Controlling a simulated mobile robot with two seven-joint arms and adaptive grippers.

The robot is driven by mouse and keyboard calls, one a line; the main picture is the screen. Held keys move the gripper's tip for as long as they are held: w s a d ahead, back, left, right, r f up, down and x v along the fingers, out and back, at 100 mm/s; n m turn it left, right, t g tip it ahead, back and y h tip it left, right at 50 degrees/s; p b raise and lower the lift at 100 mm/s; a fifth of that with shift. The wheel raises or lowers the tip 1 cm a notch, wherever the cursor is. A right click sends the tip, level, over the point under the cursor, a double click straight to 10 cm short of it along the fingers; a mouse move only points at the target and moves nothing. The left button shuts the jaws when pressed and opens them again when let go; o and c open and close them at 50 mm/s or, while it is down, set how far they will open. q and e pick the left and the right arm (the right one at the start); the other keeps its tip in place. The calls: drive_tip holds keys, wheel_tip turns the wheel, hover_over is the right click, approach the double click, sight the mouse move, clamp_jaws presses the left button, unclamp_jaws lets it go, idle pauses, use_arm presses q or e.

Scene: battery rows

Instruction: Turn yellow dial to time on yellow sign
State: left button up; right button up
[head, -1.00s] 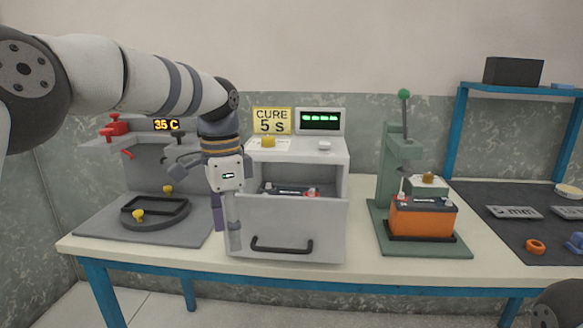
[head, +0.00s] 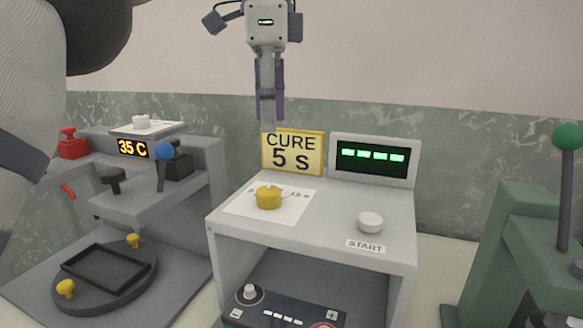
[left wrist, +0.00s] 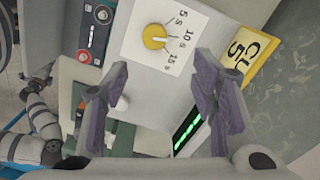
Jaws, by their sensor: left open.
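The yellow dial (head: 268,196) sits on a white scale card on top of the grey curing box (head: 335,220). In the left wrist view the dial (left wrist: 155,36) is seen from above, with marks for 5 s, 10 s and 15 s around it; its pointer looks turned towards the 10 s to 15 s side. The yellow sign (head: 292,153) behind it reads CURE 5 S. My left gripper (head: 269,118) points down, above and behind the dial, in front of the sign's top edge in the picture. It is open and empty, touching nothing.
A white START button (head: 370,222) and a green-lit display (head: 372,160) are on the box. A battery (head: 285,308) lies in the open front below. A green press (head: 520,235) stands right, a 35 C station (head: 133,148) left.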

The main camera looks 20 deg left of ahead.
sight(268, 189)
use_arm(q)
drive_tip(key=f, duration=0.1)
drive_tip(key=s+f, duration=0.1)
drive_tip(key=f, duration=0.1)
drive_tip(key=shift+s+a+f+p, duration=0.1)
drive_tip(key=shift+s+f+p, duration=0.15)
drive_tip(key=shift+s+p, duration=0.1)
drive_tip(key=f, duration=0.7)
drive_tip(key=shift+w+f+p, duration=0.1)
drive_tip(key=shift+w+p, duration=0.1)
drive_tip(key=shift+p, duration=0.15)
drive_tip(key=shift+w+f, duration=0.1)
drive_tip(key=shift+f, duration=0.45)
drive_tip(key=c, duration=1.2)
use_arm(e)
drive_tip(key=shift+w+r+t, duration=0.4)
drive_tip(key=shift+w+r, duration=0.15)
drive_tip(key=shift+r, duration=0.35)
